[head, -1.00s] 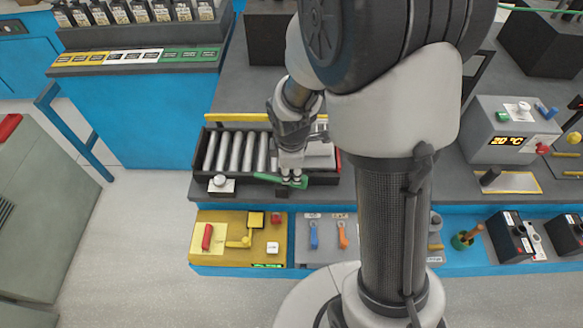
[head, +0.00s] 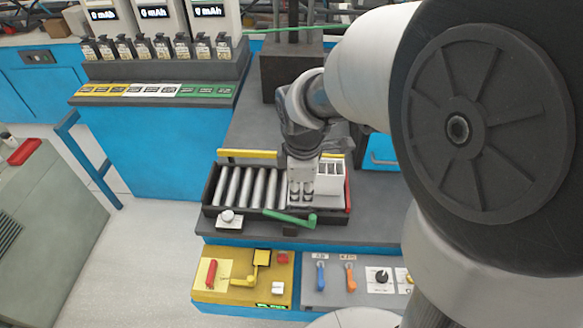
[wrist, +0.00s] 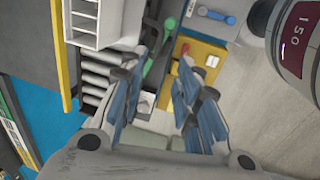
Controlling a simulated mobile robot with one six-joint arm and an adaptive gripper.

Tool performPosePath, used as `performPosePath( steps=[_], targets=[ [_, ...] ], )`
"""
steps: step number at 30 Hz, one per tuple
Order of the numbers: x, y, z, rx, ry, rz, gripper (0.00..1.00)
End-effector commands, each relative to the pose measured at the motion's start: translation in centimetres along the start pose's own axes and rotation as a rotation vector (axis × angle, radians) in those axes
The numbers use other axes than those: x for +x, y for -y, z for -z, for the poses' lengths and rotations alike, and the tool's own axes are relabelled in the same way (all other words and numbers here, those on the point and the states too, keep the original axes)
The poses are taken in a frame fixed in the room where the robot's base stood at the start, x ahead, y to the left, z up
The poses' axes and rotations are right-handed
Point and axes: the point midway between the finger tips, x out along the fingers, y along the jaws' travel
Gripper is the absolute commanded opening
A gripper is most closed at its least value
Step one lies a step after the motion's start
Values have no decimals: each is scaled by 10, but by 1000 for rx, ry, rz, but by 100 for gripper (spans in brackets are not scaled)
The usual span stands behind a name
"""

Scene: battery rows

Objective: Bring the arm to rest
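My gripper (head: 301,192) hangs pointing down over the right part of the roller tray (head: 240,217) in the head view. In the wrist view my gripper (wrist: 160,88) has its two blue-padded fingers spread apart, with nothing held between them. A green lever (head: 288,216) lies along the tray's front edge, below the gripper in the picture; it also shows beyond the fingers in the wrist view (wrist: 168,24). A white slotted box (head: 330,178) stands at the tray's right end, close beside the gripper. My arm's large links cover the right side of the head view.
A yellow panel (head: 220,290) with a red handle and a grey panel (head: 345,292) with blue and orange switches sit below the tray. A rack of several dark battery units (head: 155,68) stands at the back left. Open floor (head: 140,245) lies at left.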

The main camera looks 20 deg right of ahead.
Motion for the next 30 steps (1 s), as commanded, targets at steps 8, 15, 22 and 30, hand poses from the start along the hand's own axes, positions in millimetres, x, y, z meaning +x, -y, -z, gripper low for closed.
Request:
performPosePath(
  steps=[8, 15, 22, 30],
  targets=[
    [-2, 0, 0, 0, 0, 1, 30],
    [-4, 1, 0, 9, -1, -2, 30],
    [-53, 28, -12, 291, -41, -55, 30],
    [-115, 102, -37, 884, -157, -108, 30]
  ],
)
